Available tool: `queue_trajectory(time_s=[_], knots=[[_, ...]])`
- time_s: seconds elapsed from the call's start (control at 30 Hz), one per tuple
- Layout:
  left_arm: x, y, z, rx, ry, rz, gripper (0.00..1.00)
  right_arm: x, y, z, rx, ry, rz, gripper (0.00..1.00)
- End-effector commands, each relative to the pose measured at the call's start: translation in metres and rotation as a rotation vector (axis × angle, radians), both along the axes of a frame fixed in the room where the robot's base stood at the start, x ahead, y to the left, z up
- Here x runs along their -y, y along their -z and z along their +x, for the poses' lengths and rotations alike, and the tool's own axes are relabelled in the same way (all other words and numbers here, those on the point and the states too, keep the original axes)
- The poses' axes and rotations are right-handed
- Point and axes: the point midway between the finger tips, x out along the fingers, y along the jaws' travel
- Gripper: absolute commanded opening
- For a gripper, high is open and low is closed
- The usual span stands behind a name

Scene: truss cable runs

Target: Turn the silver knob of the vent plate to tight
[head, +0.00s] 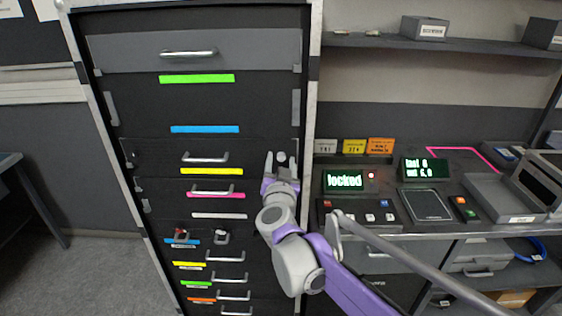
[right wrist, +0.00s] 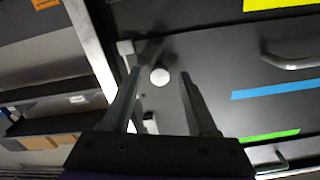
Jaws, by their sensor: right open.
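A round, pale silver knob (right wrist: 160,76) shows in the right wrist view on a dark plate (right wrist: 205,58) near the cabinet's upright frame edge. My right gripper (head: 281,158) is open, its two fingers pointing at the cabinet front. In the wrist view the knob appears between the fingertips, with a gap on each side; I cannot tell how far ahead of them it lies. No mark showing the knob's turn is readable. My left gripper is not in view.
The cabinet has several drawers with handles, one handle (head: 205,157) left of my gripper, and coloured labels. Its pale right post (head: 312,90) stands close by. Grey floor (head: 60,275) is clear at left.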

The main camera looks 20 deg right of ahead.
Motion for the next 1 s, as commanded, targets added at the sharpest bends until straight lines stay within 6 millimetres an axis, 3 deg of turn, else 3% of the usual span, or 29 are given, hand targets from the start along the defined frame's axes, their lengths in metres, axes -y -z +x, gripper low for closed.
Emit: queue_trajectory(time_s=[0.27,0.6,1.0], knots=[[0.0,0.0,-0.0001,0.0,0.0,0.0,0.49,0.0006,0.0001,0.0016,0.0,0.0,0.0,0.59],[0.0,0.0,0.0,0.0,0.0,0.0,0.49,0.0005,0.0001,0.0014,0.0,-0.001,-0.001,0.0],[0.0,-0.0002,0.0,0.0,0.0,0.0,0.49,0.0005,0.0001,0.0013,0.007,-0.001,0.022,0.0]])
